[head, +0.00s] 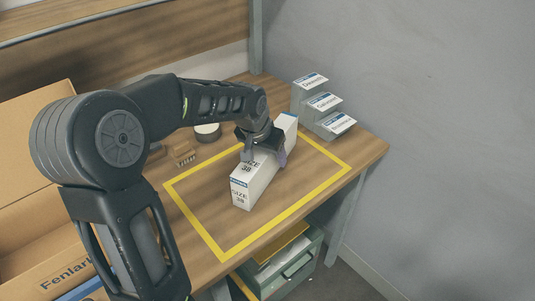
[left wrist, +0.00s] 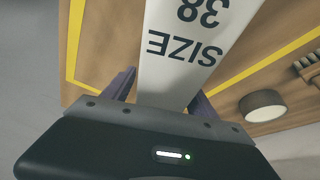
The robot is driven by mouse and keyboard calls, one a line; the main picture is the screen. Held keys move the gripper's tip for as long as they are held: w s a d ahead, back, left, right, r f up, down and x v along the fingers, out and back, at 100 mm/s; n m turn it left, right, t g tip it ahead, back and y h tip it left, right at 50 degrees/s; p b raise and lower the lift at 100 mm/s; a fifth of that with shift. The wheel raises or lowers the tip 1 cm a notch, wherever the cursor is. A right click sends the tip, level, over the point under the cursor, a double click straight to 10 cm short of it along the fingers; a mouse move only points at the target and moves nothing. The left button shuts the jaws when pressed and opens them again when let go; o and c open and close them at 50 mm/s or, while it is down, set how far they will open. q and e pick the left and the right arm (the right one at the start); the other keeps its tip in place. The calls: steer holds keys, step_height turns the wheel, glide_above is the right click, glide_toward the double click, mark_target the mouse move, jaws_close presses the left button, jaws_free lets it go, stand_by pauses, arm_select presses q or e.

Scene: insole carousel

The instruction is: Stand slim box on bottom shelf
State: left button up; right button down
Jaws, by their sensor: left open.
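The slim box (head: 243,188) is white with a blue band and "SIZE 38" print. It stands on the table inside the yellow outline, its long side running away from me. My left gripper (head: 264,155) is over the middle of the box, its fingers open on either side of it. In the left wrist view the box (left wrist: 185,50) passes between the two fingers of the gripper (left wrist: 162,92); I cannot tell whether they touch it. The lower shelf unit (head: 290,265) under the table is green-grey and partly hidden by the tabletop. My right gripper is out of view.
A stepped stand with labelled cards (head: 322,102) is at the table's back right corner. A round dark-sided tin (head: 207,132) and a small brown toothed block (head: 182,154) lie left of the outline. A large cardboard box (head: 38,225) fills the left side.

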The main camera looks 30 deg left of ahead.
arm_select(q)
steer(key=v, duration=1.2)
steer(key=shift+r, duration=0.1)
